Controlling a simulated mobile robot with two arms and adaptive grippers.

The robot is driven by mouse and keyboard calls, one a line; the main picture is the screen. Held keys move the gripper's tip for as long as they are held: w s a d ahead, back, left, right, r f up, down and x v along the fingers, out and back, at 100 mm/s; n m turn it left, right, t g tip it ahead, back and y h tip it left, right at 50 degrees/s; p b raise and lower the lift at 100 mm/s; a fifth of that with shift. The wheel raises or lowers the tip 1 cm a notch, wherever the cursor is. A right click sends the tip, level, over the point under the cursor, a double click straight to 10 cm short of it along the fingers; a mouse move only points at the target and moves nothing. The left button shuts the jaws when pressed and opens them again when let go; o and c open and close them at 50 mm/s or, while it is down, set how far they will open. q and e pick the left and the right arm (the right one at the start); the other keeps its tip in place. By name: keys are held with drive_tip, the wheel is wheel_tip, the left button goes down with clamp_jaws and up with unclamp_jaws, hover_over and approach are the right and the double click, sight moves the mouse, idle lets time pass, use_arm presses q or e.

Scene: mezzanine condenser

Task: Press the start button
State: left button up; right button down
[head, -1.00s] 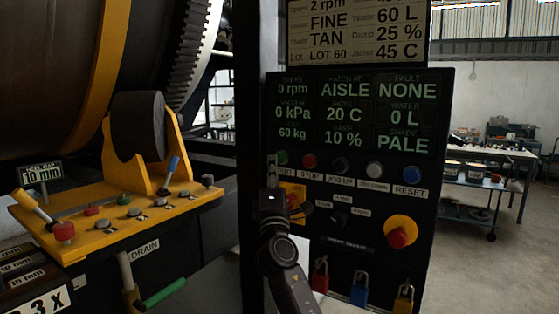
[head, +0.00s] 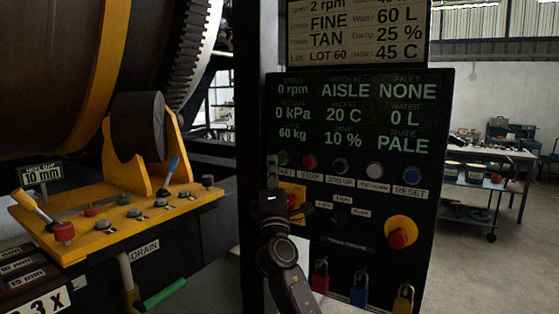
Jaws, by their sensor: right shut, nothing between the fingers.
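The green start button (head: 283,158) is at the left end of the button row on the dark control panel (head: 350,262). The label under it is partly hidden by my right gripper, and its letters "ART" show. My right gripper (head: 272,160) points up along the panel's left edge, shut and empty. Its fingertips are just left of the green button in the picture; I cannot tell whether they touch the panel. My left gripper is not in view.
The red stop button (head: 309,161) and blue reset button (head: 411,177) share the row. A red emergency knob (head: 399,238) on yellow sits below, above several padlocks. A yellow console (head: 120,215) with levers stands left, beside a large drum.

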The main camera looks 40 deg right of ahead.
drive_tip(key=shift+d, duration=0.1)
drive_tip(key=shift+w+d, duration=0.2)
drive_tip(key=shift+d, duration=0.15)
drive_tip(key=shift+w+d+b, duration=0.15)
drive_tip(key=shift+d+b, duration=0.25)
drive_tip(key=shift+b, duration=0.05)
idle(0.7)
idle(0.3)
drive_tip(key=shift+s+a, duration=0.4)
drive_tip(key=shift+a, duration=0.4)
drive_tip(key=shift+s+a+p, duration=0.2)
drive_tip(key=shift+s+a, duration=0.1)
drive_tip(key=shift+a, duration=0.45)
drive_tip(key=shift+s+a+p, duration=0.15)
drive_tip(key=shift+s+a, duration=0.15)
drive_tip(key=shift+a, duration=0.5)
drive_tip(key=shift+s+a+p, duration=0.2)
drive_tip(key=shift+s+a, duration=0.1)
drive_tip(key=shift+a, duration=0.45)
